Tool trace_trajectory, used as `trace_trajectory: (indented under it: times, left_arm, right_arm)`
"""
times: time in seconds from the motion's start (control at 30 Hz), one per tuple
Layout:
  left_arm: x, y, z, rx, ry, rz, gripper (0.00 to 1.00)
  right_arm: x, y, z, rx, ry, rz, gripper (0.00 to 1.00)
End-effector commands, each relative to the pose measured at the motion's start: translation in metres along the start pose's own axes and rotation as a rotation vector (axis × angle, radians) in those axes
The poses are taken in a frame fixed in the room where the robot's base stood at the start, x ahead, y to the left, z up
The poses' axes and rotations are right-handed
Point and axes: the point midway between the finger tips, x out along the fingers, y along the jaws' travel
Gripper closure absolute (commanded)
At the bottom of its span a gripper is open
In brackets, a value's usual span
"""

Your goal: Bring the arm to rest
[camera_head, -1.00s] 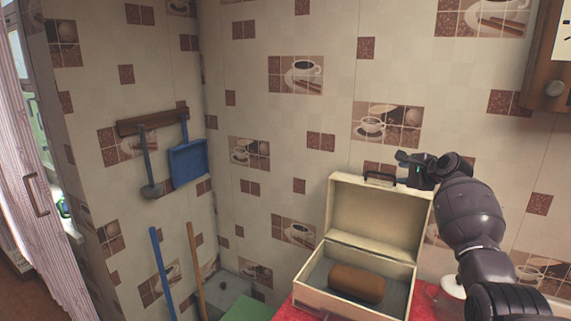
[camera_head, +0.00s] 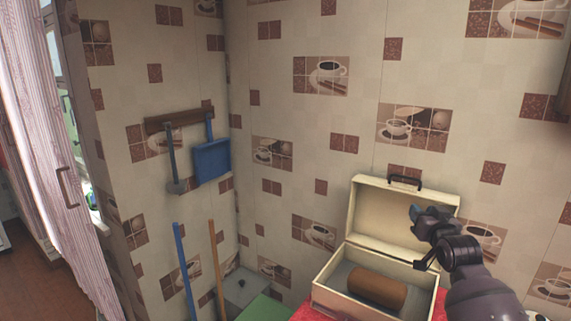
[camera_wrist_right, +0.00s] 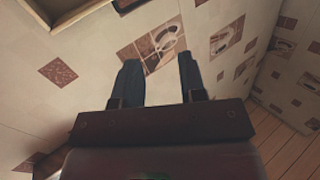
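My right gripper (camera_head: 415,212) is in front of the raised lid of an open cream case (camera_head: 408,218), at the lid's right half. In the right wrist view its two fingers (camera_wrist_right: 158,68) stand apart with nothing between them, pointing toward the tiled wall. My right arm comes in from the lower right. My left arm and gripper are not in view.
The case stands on a red counter covering (camera_head: 308,313) and holds a brown roll-shaped loaf (camera_head: 377,288). A blue dustpan (camera_head: 212,161) hangs on the left wall, above blue and wooden poles. The tiled wall is close behind the case.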

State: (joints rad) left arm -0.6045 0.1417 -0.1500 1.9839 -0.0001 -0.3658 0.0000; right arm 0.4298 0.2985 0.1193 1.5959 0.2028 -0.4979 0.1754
Motion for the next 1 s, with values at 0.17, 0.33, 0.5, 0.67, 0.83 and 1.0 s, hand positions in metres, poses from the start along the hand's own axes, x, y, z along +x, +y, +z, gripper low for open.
trace_trajectory:
  times: [0.17, 0.33, 0.5, 0.67, 0.83, 1.0]
  left_arm:
    - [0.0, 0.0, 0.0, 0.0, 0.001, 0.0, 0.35]
    - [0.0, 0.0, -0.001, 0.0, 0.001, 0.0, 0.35]
    - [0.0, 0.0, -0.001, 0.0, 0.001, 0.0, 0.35]
    - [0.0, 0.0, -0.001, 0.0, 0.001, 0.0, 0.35]
    - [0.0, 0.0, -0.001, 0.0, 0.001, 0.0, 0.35]
    - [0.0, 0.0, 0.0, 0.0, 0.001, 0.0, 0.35]
  right_arm:
    - [-0.055, -0.015, 0.066, -0.16, -0.024, -0.018, 0.62]
    - [-0.11, -0.027, 0.121, -0.255, -0.06, -0.037, 0.62]
    - [-0.17, -0.037, 0.171, -0.29, -0.119, -0.052, 0.62]
    - [-0.229, -0.044, 0.217, -0.28, -0.203, -0.056, 0.62]
    - [-0.296, -0.046, 0.265, -0.246, -0.322, -0.048, 0.62]
    - [-0.355, -0.04, 0.309, -0.215, -0.445, -0.025, 0.62]
